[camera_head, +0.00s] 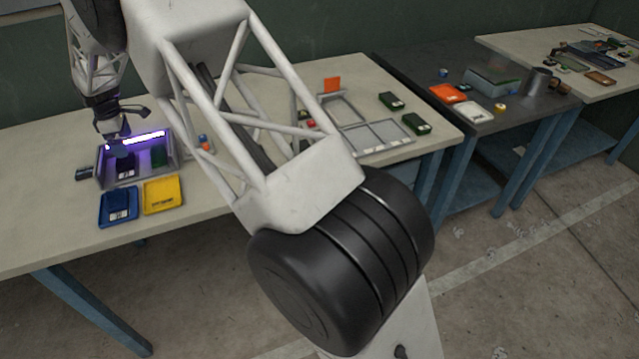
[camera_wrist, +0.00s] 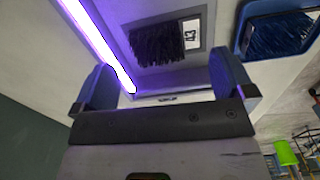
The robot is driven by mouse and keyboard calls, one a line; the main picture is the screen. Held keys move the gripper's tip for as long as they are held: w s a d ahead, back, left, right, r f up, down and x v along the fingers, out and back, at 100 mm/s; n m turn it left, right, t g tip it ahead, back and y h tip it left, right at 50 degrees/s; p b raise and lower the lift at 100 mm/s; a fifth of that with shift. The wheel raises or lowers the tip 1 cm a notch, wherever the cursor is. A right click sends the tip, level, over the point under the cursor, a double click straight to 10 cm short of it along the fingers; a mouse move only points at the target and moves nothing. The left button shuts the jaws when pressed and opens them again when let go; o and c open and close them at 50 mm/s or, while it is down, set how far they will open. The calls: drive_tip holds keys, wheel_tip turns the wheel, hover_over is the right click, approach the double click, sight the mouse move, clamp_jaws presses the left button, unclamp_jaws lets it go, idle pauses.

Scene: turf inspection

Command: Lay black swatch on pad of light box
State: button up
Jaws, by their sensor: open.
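The light box (camera_head: 140,181) is a grey open box on the near table, with a glowing violet tube (camera_head: 137,140) across it. A black swatch (camera_head: 126,168) with a pale label lies inside its left part. In the wrist view the black swatch (camera_wrist: 156,45) lies on a grey surface, which looks like the pad, beside the violet tube (camera_wrist: 98,42). My gripper (camera_head: 119,150) is just above the swatch in the head view. In the wrist view my gripper (camera_wrist: 164,68) has its blue fingers wide apart, with nothing held between them.
A green swatch (camera_head: 159,157) is in the box's right part. A blue tray (camera_head: 104,217) with a dark swatch and a yellow tray (camera_head: 177,207) stand in front. A grey divided tray (camera_head: 352,136) and dark green-topped boxes (camera_head: 391,100) stand farther right. My arm hides the table's middle.

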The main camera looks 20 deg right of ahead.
drive_tip(key=s+d+r+m+t, duration=0.1)
drive_tip(key=s+d+r+m, duration=0.3)
drive_tip(key=s+d+r, duration=0.75)
drive_tip(key=s+d+r+m, duration=0.5)
drive_tip(key=s+d+r, duration=0.4)
drive_tip(key=s+d, duration=0.45)
drive_tip(key=s+d+m, duration=0.3)
drive_tip(key=s+d, duration=0.2)
drive_tip(key=s, duration=0.6)
drive_tip(key=s+d+f+m+t, duration=0.1)
drive_tip(key=s+d, duration=0.4)
drive_tip(key=s, duration=0.5)
drive_tip(key=s+d+f+m, duration=0.1)
drive_tip(key=s+d+m, duration=0.3)
drive_tip(key=s, duration=0.7)
drive_tip(key=shift+s+d+f+m, duration=0.15)
drive_tip(key=shift+s+d+m, duration=0.2)
drive_tip(key=shift+d, duration=0.75)
